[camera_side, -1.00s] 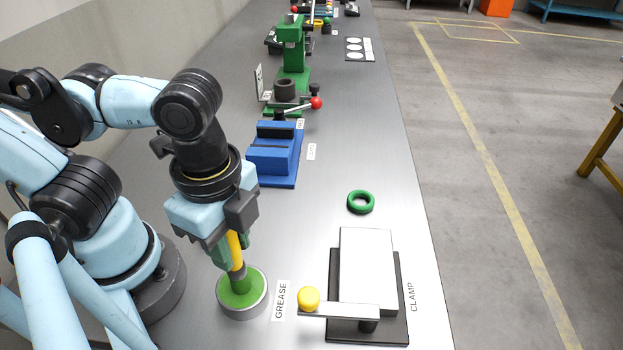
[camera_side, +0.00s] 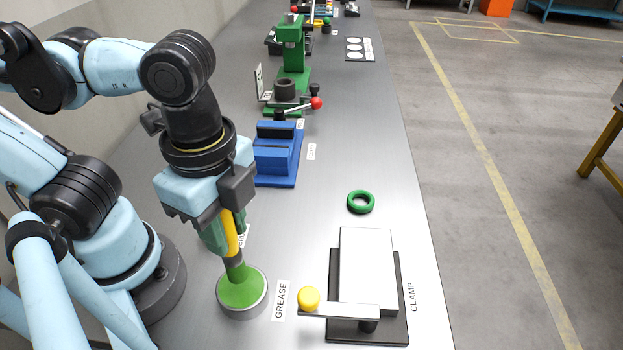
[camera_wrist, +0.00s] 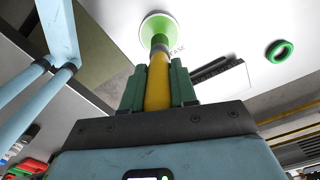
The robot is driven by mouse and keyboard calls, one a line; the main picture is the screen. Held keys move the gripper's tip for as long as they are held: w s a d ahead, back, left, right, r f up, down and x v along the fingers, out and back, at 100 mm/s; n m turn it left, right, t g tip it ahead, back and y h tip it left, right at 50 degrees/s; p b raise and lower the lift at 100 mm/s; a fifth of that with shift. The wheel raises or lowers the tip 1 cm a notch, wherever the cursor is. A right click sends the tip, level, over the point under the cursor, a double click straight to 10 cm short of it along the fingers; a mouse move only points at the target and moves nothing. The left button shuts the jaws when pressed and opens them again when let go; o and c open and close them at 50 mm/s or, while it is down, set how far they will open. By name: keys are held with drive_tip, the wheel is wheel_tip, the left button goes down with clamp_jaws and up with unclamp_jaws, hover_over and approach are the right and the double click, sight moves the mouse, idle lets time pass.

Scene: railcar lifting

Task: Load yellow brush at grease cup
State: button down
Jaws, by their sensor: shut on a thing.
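My gripper (camera_side: 227,238) is shut on the yellow brush (camera_side: 230,241), with its green fingers on both sides of the handle. In the side view the brush points down, a little tilted, and its dark lower end is over the grease cup (camera_side: 262,305). The cup is a round grey cup with green grease inside. The brush's tip looks to be at the grease, but I cannot tell how deep it is. In the wrist view the yellow handle (camera_wrist: 158,82) runs between the fingers (camera_wrist: 159,88) toward the cup (camera_wrist: 159,19).
A clamp with a white block (camera_side: 366,268) and a yellow-knobbed bar (camera_side: 340,309) stands right of the cup. A green ring (camera_side: 361,202) lies beyond it. A blue fixture (camera_side: 277,155) and a green press (camera_side: 292,60) stand farther back. The bench between is clear.

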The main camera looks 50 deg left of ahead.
drive_tip(key=shift+r, duration=1.8)
drive_tip(key=shift+w, duration=0.15)
drive_tip(key=w+a+n, duration=0.6)
drive_tip(key=w, duration=0.4)
drive_tip(key=w+a+n, duration=0.7)
drive_tip(key=w, duration=0.3)
drive_tip(key=shift+n, duration=0.3)
